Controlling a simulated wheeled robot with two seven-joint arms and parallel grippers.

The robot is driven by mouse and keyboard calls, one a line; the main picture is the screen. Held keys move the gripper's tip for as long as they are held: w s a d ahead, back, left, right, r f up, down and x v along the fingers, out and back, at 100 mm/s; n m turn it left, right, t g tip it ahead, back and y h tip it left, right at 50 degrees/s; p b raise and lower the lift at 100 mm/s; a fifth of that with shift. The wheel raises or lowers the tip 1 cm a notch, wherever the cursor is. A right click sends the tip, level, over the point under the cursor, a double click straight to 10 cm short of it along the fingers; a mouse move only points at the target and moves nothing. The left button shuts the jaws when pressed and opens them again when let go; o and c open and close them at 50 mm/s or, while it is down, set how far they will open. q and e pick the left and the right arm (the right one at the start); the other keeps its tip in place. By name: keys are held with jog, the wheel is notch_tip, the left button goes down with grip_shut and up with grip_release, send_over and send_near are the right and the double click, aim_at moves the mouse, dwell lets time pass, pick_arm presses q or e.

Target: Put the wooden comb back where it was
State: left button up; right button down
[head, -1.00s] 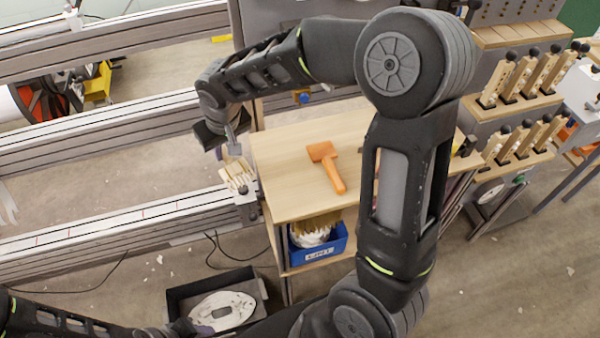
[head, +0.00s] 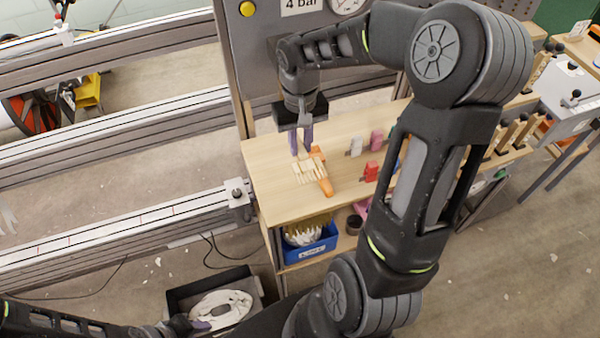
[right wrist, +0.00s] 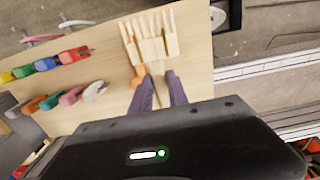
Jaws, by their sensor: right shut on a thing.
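The wooden comb (head: 308,172), pale with several long teeth, is in my right gripper (head: 301,150) above the wooden tabletop (head: 275,205). The right wrist view shows the comb (right wrist: 150,40) with its teeth pointing away from the purple fingers (right wrist: 158,88), which are shut on its handle. I cannot tell whether the comb touches the surface. An orange-handled tool (head: 326,188) lies on the tabletop beside and partly behind the comb. My left gripper (head: 198,325) is low by the black bin; its finger gap is unclear.
Red and pink clips (head: 371,171) stand on the tabletop; the right wrist view shows several coloured ones (right wrist: 75,55). A blue bin (head: 312,248) is on the shelf below. A black bin (head: 180,300) is on the floor. Metal beams (head: 130,215) run along the left. The tabletop's front left is clear.

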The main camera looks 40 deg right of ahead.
aim_at(300, 160)
jog(key=shift+w+f, duration=0.1)
jog(key=shift+f, duration=3.05)
jog(key=shift+f+p, duration=0.35)
jog(key=shift+f, duration=1.5)
jog(key=shift+f, duration=0.25)
jog(key=c, duration=1.3)
grip_release()
jog(key=shift+r, duration=0.1)
jog(key=shift+r, duration=0.1)
notch_tip(300, 160, up, 12)
jog(key=shift+r, duration=0.1)
